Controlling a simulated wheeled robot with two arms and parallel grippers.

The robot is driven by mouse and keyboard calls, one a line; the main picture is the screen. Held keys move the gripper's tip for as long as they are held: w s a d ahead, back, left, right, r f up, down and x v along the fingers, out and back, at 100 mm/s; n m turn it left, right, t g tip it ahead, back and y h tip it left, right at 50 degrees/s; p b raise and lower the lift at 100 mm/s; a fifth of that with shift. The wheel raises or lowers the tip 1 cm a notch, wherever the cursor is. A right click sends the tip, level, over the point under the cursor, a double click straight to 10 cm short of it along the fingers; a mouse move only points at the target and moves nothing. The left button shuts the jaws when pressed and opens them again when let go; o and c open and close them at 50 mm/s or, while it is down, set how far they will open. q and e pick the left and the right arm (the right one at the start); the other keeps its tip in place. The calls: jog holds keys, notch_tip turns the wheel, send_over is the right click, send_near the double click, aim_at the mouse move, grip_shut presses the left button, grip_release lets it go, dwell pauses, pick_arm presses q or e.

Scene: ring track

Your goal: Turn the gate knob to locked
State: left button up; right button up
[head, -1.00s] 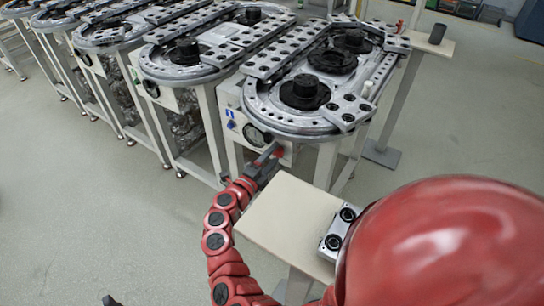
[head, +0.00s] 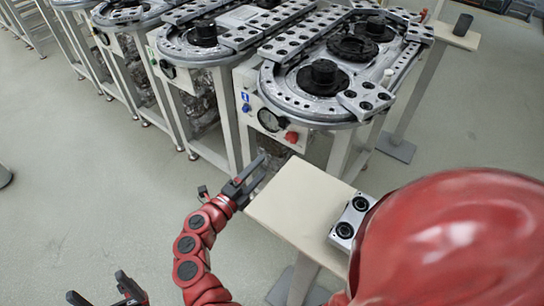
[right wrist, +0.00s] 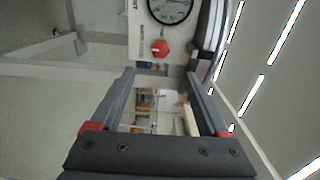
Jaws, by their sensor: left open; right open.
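A red knob (head: 292,137) sits on the white front panel of the nearest ring-track unit, right of a round gauge (head: 268,120). A smaller blue knob (head: 247,107) is at the panel's left. The red knob shows also in the right wrist view (right wrist: 160,47), beyond the fingertips, below the gauge. Its label is too small to read, and I cannot tell its set position. My right gripper (head: 262,168) is open and empty, in front of and below the red knob, not touching it. My left gripper (head: 98,288) is open and empty at the bottom left, far from the panel.
A beige side table (head: 300,205) stands close to the right gripper, with a grey two-dial box (head: 350,220) on it. Similar ring-track units (head: 200,60) line the back left. A small stand with a dark cylinder (head: 462,24) is at the back right. The floor at left is mostly free.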

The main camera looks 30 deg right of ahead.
jog(key=shift+v, duration=1.85)
